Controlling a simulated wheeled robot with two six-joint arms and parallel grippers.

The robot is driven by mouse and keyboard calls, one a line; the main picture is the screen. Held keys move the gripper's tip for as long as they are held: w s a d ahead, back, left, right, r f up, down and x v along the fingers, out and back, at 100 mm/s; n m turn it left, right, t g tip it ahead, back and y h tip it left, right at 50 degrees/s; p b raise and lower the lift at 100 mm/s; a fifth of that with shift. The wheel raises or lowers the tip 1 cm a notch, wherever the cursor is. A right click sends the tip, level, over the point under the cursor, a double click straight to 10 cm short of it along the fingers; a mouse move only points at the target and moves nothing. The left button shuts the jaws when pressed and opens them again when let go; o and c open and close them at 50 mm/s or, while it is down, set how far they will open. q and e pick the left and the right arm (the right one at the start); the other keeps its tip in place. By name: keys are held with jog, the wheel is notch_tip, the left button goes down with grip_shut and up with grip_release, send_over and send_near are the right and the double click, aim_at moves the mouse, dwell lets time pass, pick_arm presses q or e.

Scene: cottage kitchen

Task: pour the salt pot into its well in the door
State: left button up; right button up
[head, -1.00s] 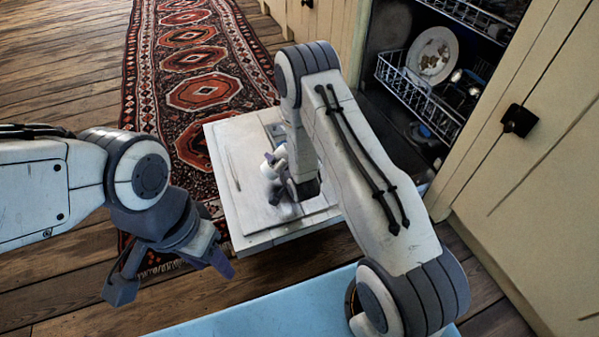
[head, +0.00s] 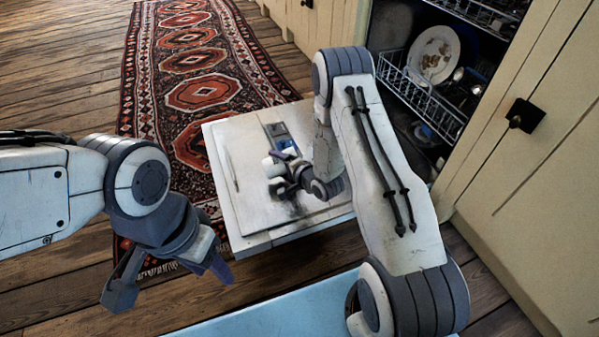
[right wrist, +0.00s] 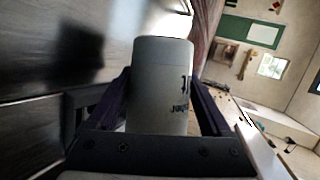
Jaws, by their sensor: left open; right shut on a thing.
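The dishwasher door (head: 235,165) lies open and flat, low over the floor. A grey-and-blue fitting (head: 281,138) is set in its inner face; I cannot make out the salt well itself. My right gripper (head: 284,172) is shut on the white salt pot (head: 272,167), just in front of that fitting and above the door. In the right wrist view the pot (right wrist: 160,75) is between the two dark fingers, with black lettering on its side. The pot looks tipped over; its mouth and any salt flow cannot be seen. My left gripper (head: 175,285) is open and empty at lower left.
The dishwasher's lower rack (head: 440,110) holds a soiled plate (head: 434,55) behind the door. Cream cabinets (head: 540,190) stand at right. A patterned red rug (head: 205,95) runs over the wooden floor, partly under the door.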

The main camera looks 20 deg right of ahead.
jog(key=shift+d+r+m+y+p, duration=0.3)
jog(key=shift+r+m+y+p, duration=0.2)
jog(key=shift+m+y+p, duration=0.1)
jog(key=shift+f, duration=0.1)
jog(key=shift+d+f+m+t+y, duration=0.3)
jog(key=shift+m+y, duration=0.1)
jog(key=shift+m, duration=0.1)
dwell(0.8)
jog(key=shift+d+r+m+t+y, duration=0.4)
jog(key=shift+d+r+m+y, duration=0.15)
jog(key=shift+m, duration=0.25)
dwell(2.3)
dwell(0.4)
